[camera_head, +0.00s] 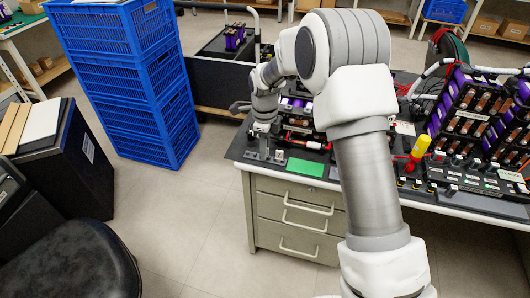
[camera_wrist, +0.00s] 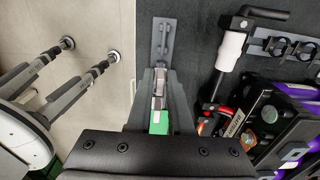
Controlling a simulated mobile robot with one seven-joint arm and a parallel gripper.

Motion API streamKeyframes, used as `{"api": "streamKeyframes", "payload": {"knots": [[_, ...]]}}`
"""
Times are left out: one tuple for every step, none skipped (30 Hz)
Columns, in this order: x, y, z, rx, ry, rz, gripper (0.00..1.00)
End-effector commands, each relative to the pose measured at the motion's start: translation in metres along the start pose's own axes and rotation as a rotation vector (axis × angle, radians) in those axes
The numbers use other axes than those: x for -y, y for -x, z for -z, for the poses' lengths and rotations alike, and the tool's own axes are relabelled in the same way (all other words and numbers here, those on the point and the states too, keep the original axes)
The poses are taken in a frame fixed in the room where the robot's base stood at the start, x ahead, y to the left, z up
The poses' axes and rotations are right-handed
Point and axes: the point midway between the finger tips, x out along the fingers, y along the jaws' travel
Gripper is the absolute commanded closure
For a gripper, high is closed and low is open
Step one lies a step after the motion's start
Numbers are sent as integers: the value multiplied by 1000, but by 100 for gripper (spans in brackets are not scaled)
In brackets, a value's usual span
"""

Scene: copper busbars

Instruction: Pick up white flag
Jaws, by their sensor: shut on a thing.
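My gripper (camera_wrist: 159,88) points down at the dark tabletop in the wrist view, with its two fingers close together. A small pale piece (camera_wrist: 158,90), probably the white flag, is between the fingers; they hide most of it. In the head view my gripper (camera_head: 263,148) is low over the left end of the workbench, and what it holds is too small to make out there. A green patch shows between the fingers, below the pale piece. I cannot tell whether the pale piece touches the table.
A grey plate with holes (camera_wrist: 163,38) lies just beyond my fingertips. A green card (camera_head: 305,167) lies near the bench's front edge. Blue crates (camera_head: 135,85) stand left of the bench.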

Motion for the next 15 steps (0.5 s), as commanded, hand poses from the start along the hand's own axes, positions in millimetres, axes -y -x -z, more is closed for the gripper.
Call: {"api": "streamKeyframes", "payload": {"knots": [[0,0,0,0,0,0,100],[0,0,0,0,0,0,100],[0,0,0,0,0,0,100],[0,0,0,0,0,0,100],[0,0,0,0,0,0,100],[0,0,0,0,0,0,100],[0,0,0,0,0,0,100],[0,0,0,0,0,0,100],[0,1,0,0,0,0,100],[0,1,0,0,0,1,100],[0,2,0,0,0,1,100],[0,4,0,1,0,1,100],[0,6,0,1,0,2,100],[1,8,0,1,0,2,100],[1,12,0,1,1,3,100]]}}
